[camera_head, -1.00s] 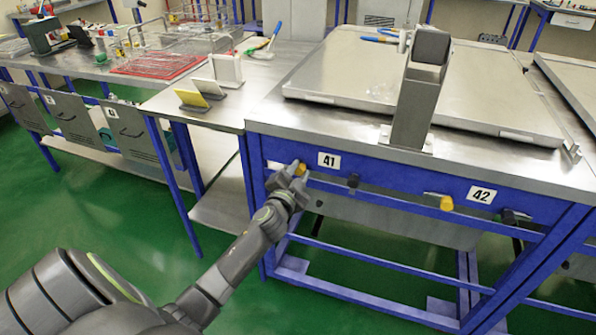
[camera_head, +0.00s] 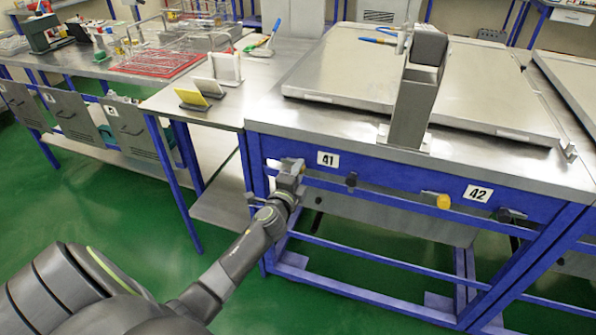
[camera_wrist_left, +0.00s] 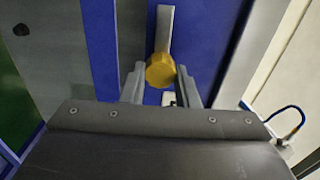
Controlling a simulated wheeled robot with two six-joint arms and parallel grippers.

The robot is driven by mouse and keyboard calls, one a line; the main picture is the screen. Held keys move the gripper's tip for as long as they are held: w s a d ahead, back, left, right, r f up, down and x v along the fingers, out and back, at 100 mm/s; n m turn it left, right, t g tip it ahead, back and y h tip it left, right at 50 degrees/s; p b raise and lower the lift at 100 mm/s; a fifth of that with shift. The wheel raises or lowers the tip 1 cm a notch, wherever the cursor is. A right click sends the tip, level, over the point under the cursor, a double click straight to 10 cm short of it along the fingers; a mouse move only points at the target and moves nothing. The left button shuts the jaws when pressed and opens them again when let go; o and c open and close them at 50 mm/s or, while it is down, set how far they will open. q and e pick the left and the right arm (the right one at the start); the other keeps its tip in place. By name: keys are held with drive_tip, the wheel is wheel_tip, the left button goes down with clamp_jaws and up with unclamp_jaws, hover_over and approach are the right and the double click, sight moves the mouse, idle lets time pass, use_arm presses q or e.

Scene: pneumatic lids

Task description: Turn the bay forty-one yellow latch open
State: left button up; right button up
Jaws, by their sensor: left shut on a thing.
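The bay forty-one yellow latch shows in the left wrist view as a round yellow knob (camera_wrist_left: 160,71) with a flat grey lever (camera_wrist_left: 165,28) extending up in the picture, along the blue panel. My left gripper (camera_head: 291,170) is at the blue front rail, just left of the 41 label (camera_head: 328,159). In the left wrist view its two fingers (camera_wrist_left: 160,86) are shut on the yellow knob, one on each side. In the head view the gripper hides the knob. My right gripper is not in view.
A second yellow knob (camera_head: 444,202) sits beside the 42 label (camera_head: 480,195). A black knob (camera_head: 352,180) sits between the labels. A grey post (camera_head: 415,100) stands on the steel bench top (camera_head: 330,125). Blue bench legs and a lower frame are close to my arm.

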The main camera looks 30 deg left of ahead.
use_arm(q)
drive_tip(key=shift+f, duration=0.1)
idle(0.5)
drive_tip(key=o, duration=1)
drive_tip(key=shift+c, duration=0.2)
drive_tip(key=shift+s, duration=0.1)
drive_tip(key=v, duration=1.7)
drive_tip(key=shift+d, duration=0.2)
